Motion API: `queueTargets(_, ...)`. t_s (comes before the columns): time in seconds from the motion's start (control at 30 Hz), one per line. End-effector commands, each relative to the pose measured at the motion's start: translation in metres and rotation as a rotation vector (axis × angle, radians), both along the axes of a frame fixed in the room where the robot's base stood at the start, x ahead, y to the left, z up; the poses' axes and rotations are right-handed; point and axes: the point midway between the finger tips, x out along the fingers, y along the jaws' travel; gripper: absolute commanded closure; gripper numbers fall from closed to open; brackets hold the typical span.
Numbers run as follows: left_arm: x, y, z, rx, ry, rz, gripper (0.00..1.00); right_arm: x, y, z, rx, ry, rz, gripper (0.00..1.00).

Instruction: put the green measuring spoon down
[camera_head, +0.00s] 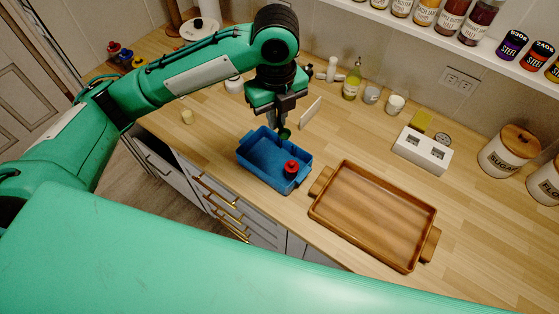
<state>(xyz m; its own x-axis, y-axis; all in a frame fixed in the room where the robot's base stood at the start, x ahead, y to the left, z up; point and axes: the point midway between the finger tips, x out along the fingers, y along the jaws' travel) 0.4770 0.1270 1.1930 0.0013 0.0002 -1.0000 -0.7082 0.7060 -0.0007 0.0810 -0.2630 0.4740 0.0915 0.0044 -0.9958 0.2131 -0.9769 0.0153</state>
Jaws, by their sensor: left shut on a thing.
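My left gripper (282,122) points down over the far edge of a blue bin (265,175). It is shut on the green measuring spoon (284,133), of which only a small dark green round part shows below the fingers. The rest of the spoon is hidden. I cannot tell whether the spoon touches the bin. A red object (291,167) with a round top is in the right part of the bin. My right gripper is not in view.
An empty wooden tray (375,215) with handles lies right of the bin. A white card-like piece (311,112) stands behind it. A white box (422,151), sugar canister (508,152) and several small bottles stand farther back.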

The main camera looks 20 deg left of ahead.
Motion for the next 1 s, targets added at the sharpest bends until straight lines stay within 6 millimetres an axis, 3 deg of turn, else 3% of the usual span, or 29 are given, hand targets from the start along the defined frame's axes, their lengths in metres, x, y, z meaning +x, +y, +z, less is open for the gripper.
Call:
queueTargets(0.5,-0.001,0.001,-0.125,0.003,0.004,0.002,1.00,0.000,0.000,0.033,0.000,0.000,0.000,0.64)
queueTargets(1.0,-0.001,0.000,-0.183,0.002,0.002,0.001,1.00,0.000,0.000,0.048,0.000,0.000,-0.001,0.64)
